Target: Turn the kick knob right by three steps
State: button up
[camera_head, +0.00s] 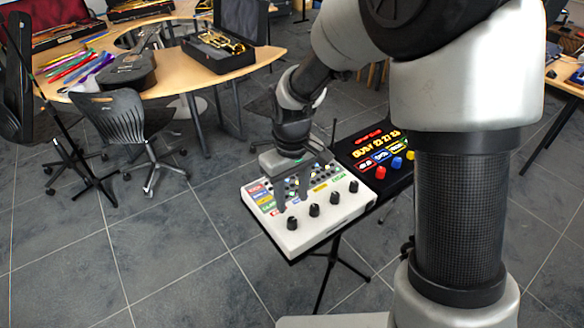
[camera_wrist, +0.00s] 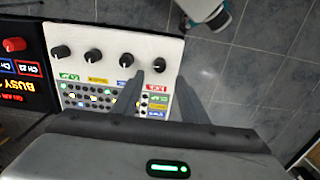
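A white drum-machine panel (camera_head: 325,225) carries a row of black knobs along its near edge. The end knob (camera_head: 292,223), farthest from the dark display unit, stands beside a small red label (camera_wrist: 158,88) in the wrist view; its lettering is too small to read surely, so I cannot confirm that it is the kick knob. My gripper (camera_head: 292,204) points down over the panel near this knob, its fingers apart and empty. In the wrist view the end knob (camera_wrist: 160,65) appears between and just beyond my gripper's fingertips (camera_wrist: 160,75). Contact is not visible.
The other black knobs (camera_head: 314,210) stand close by in the same row. A dark display unit (camera_head: 370,150) with coloured knobs adjoins the panel. A curved wooden table (camera_head: 185,83) with instruments and a grey chair (camera_head: 125,118) stand at the left. Grey floor is clear in front.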

notch_tip(320, 180, up, 9)
jog(key=shift+r, duration=0.15)
jog(key=shift+p, duration=0.3)
jog(key=s+d+r+m+t+p, duration=0.4)
jog(key=s+d+r+m+t, duration=0.1)
jog(key=s+d+r, duration=0.8)
jog(key=s+r+m, duration=0.1)
jog(key=s+r, duration=0.2)
jog(key=shift+r+m+t+p, duration=0.3)
jog(key=shift+m+p, duration=0.1)
jog(key=shift+a, duration=0.15)
